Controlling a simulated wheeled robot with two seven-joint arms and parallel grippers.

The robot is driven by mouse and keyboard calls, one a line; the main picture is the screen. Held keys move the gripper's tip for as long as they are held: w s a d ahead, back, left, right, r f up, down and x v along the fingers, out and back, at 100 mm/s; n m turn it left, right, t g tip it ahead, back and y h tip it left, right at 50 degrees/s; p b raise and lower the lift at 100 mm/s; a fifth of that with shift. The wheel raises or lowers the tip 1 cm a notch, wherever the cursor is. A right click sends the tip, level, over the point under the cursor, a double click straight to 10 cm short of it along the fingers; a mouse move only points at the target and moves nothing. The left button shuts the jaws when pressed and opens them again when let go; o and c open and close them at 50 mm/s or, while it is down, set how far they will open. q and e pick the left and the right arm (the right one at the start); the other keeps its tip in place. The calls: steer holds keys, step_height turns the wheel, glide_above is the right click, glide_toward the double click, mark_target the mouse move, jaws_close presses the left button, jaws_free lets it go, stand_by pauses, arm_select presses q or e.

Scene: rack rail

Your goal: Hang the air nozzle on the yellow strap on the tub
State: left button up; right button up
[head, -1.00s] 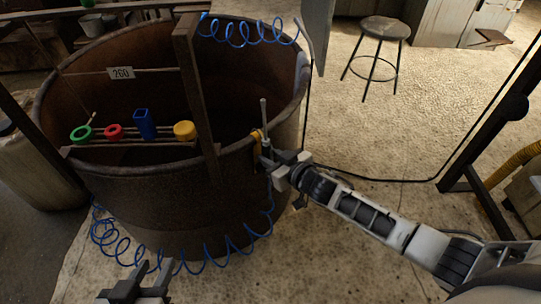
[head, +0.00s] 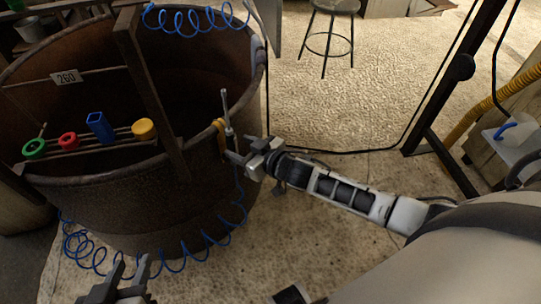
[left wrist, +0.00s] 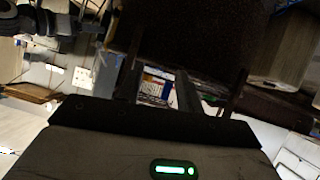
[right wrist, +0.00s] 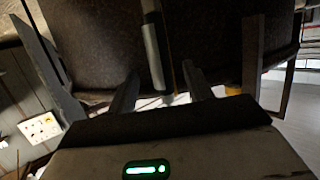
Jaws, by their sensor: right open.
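The air nozzle (head: 227,110), a slim grey piece, stands upright at the tub's rim with its tip up. The yellow strap (head: 220,132) is looped over the rim of the rusty tub (head: 130,205), right at the nozzle. The nozzle appears to sit in or against the strap; I cannot tell which. My right gripper (head: 238,156) is open just right of the nozzle. In the right wrist view the nozzle (right wrist: 152,45) shows ahead, between the lines of the parted fingers. My left gripper (head: 130,272) is open and empty, low in front of the tub.
A coiled blue hose (head: 190,262) hangs around the tub's front. A rail across the tub carries green (head: 34,148), red (head: 69,141), blue (head: 99,127) and yellow (head: 144,128) pieces. A stool (head: 328,35) and dark post (head: 455,80) stand right; floor between is clear.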

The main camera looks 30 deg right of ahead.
arm_select(q)
steer(key=shift+a+r+p, duration=0.2)
steer(key=shift+r+p, duration=0.6)
steer(key=shift+p, duration=0.35)
arm_select(e)
steer(key=v, duration=1.3)
steer(key=shift+r, duration=0.2)
steer(key=shift+s, duration=0.15)
arm_select(q)
steer(key=r+p, duration=0.1)
steer(key=p, duration=0.1)
steer(key=r+p, duration=0.1)
steer(key=p, duration=0.2)
steer(key=r+g+p, duration=0.1)
steer(key=p, duration=0.1)
steer(key=shift+s+a+y+p, duration=0.2)
steer(key=shift+a+y+p, duration=0.1)
steer(key=shift+y, duration=0.1)
arm_select(e)
steer(key=s+a+r+m+g+h, duration=0.2)
steer(key=s+a+r, duration=0.5)
steer(key=s, duration=0.3)
steer(key=shift+a+r+g, duration=0.35)
steer(key=shift+a+g, duration=0.05)
steer(key=shift+a, duration=0.1)
